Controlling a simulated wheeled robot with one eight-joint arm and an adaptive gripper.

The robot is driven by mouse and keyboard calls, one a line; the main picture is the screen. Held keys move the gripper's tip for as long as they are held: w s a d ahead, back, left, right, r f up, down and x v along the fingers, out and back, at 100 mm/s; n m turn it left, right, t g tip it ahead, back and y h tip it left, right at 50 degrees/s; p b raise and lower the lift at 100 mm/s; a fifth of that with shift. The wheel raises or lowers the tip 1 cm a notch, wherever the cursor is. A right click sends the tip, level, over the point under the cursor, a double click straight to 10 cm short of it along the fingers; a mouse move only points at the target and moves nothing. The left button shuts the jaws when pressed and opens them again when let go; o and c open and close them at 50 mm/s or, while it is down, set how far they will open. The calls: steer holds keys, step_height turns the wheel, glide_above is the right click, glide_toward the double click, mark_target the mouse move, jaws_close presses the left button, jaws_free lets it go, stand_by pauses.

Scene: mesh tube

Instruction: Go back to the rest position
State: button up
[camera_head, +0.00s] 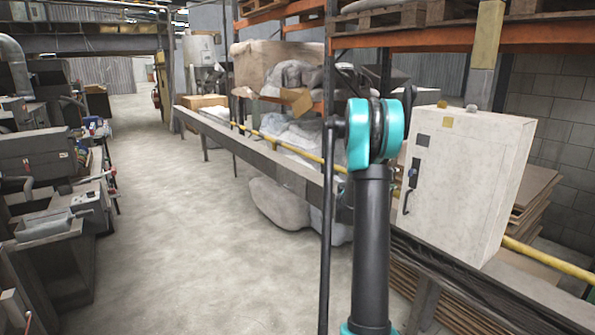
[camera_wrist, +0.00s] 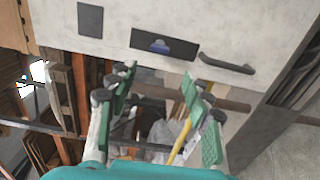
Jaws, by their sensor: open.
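My gripper (camera_wrist: 158,110) shows in the wrist view with its two green-padded fingers spread apart and nothing between them. Beyond the fingers is the pale face of a cabinet (camera_wrist: 240,25) with a dark handle (camera_wrist: 227,64) and a dark panel. In the head view my arm rises at the centre right, with a teal joint at its top. The gripper itself does not show in the head view. The same cabinet (camera_head: 465,180) stands to the right of my arm there.
A long metal rail (camera_head: 255,165) runs along the right side, with racks (camera_head: 440,38) and wrapped bundles (camera_head: 290,130) behind it. Machines (camera_head: 50,170) line the left. The concrete floor (camera_head: 190,220) between them is clear.

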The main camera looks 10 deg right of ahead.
steer(key=s+a+f+m+g+y, duration=0.1)
steer(key=s+a+f+y, duration=0.4)
steer(key=s+a, duration=0.7)
steer(key=s+a+f+m+g+y, duration=0.1)
steer(key=s+a+f+y, duration=0.5)
steer(key=s+a, duration=0.6)
steer(key=s+a+f+m+y, duration=0.2)
steer(key=s+a+f+y, duration=0.3)
steer(key=s+a, duration=0.7)
steer(key=a+f, duration=0.2)
steer(key=a, duration=0.1)
steer(key=shift+s+a+f+m+g+y, duration=0.15)
steer(key=shift+a+f+m+g+y, duration=0.15)
steer(key=shift+a+g, duration=0.1)
